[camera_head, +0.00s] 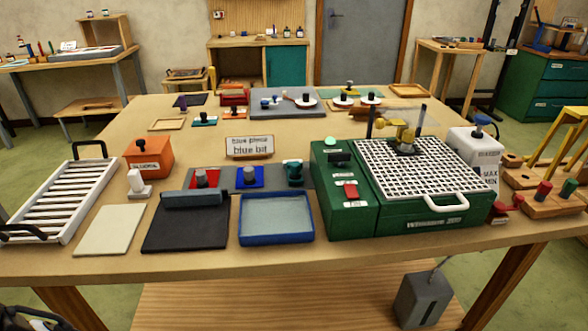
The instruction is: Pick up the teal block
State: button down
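A dark teal piece (294,173) stands at the right end of a grey strip, just left of the green machine; its exact shape is too small to tell. A second, smaller teal piece (204,120) with a dark top lies farther back on the left. I cannot tell for sure which one is the teal block.
Red (205,179) and blue (249,176) pieces with grey knobs sit left of the nearer teal piece. A blue tray (276,230) and black mat (186,237) lie in front. The green machine (347,216) and a sign (249,147) stand nearby. The table's middle is fairly clear.

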aim_at(293, 168)
jog(key=j+z, duration=0.45)
jog(key=k+j+z, duration=0.15)
jog(key=z, duration=0.35)
jog(key=i+l+u, duration=0.25)
jog(key=l, duration=0.15)
jog(key=i+l+u, duration=0.1)
jog(key=l+u, duration=0.15)
jog(key=l, duration=0.15)
jog(key=i+l+u, duration=0.1)
jog(key=l+u, duration=0.15)
jog(key=l, duration=0.2)
jog(key=i+l+u, duration=0.1)
jog(key=l+u, duration=0.15)
jog(key=l, duration=0.2)
jog(key=i+l+u, duration=0.1)
jog(key=i, duration=0.35)
jog(key=i+l, duration=0.1)
jog(key=i, duration=0.45)
